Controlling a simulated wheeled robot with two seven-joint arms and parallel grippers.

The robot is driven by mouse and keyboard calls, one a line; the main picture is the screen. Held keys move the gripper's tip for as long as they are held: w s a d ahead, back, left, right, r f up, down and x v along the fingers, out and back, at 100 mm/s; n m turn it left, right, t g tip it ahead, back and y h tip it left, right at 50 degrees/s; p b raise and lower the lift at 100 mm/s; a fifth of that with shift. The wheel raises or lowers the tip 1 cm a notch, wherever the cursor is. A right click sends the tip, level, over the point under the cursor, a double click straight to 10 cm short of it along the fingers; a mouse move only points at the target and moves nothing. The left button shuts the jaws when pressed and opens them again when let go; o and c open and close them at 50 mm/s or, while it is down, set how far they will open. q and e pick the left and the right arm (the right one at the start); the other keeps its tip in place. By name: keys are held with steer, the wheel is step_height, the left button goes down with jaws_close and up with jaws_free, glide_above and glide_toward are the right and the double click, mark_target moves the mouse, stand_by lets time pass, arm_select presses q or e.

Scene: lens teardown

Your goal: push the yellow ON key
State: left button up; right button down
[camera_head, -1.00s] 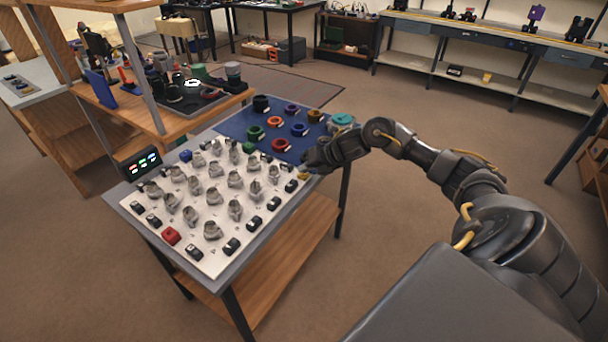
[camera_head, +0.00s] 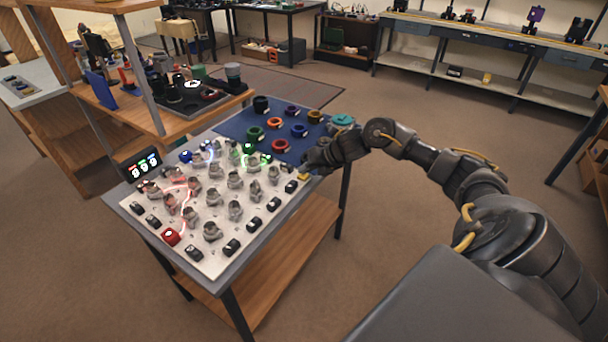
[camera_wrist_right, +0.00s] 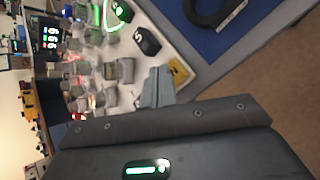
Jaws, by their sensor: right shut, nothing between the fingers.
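The yellow ON key (camera_head: 303,177) sits at the right corner of the white board (camera_head: 205,262), and it also shows in the right wrist view (camera_wrist_right: 179,71). My right gripper (camera_head: 307,168) is shut and empty at that corner. In the right wrist view its fingertips (camera_wrist_right: 158,80) are right beside the yellow key; I cannot tell whether they touch it. The gripper hides part of the key in the head view. My left gripper is not in view.
The board carries several grey knobs and black keys, a lit red block (camera_head: 171,237) and glowing coloured lines. A small display (camera_head: 142,163) with lit digits stands at the left. A blue mat (camera_head: 232,127) with several coloured rings lies behind the board.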

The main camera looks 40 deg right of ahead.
mark_target(306, 177)
step_height(306, 177, up, 6)
steer(key=p, duration=0.4)
steer(key=shift+p, duration=0.35)
stand_by(0.4)
